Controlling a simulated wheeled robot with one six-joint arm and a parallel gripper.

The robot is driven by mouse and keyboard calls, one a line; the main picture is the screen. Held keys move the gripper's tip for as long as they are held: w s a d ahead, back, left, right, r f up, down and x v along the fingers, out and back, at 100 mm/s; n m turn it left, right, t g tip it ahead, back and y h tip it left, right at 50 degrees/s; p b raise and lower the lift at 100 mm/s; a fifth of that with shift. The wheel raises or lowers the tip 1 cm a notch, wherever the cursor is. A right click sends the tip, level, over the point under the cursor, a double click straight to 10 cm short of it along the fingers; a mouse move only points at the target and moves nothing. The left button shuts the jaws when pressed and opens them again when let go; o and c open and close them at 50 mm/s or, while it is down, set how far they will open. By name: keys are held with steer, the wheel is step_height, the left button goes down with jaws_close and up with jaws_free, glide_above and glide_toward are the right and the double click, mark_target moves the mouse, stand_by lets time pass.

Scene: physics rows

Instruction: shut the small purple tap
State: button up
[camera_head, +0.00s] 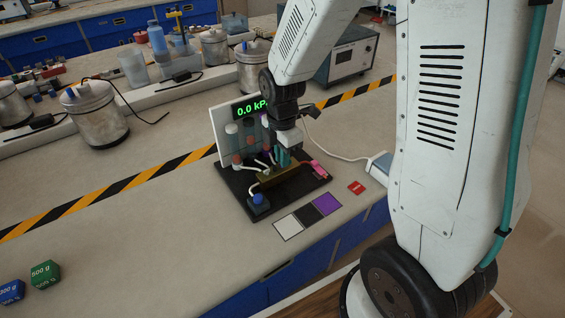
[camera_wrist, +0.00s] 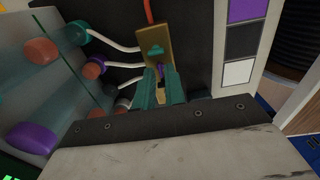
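The brass manifold block (camera_wrist: 153,45) lies on a dark base board and carries a teal tap (camera_wrist: 156,50) on top. A small purple part (camera_wrist: 161,71), seemingly the purple tap, shows in the wrist view between my teal fingers, mostly hidden by them. My gripper (camera_wrist: 161,80) is down at the block, with a narrow gap between its fingers. I cannot tell whether they press on the purple part. In the head view my gripper (camera_head: 284,156) points down over the brass block (camera_head: 280,176); the purple tap cannot be made out there.
An upright panel with a green "0.0 kPa" display (camera_head: 251,107) stands close behind my gripper. White tubes run from the block to coloured fittings. A blue knob (camera_head: 259,201) and a pink part (camera_head: 319,168) flank the block. White, black and purple swatches (camera_head: 327,203) lie in front.

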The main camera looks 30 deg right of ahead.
steer(key=shift+f, duration=0.7)
steer(key=shift+r, duration=0.35)
jaws_close()
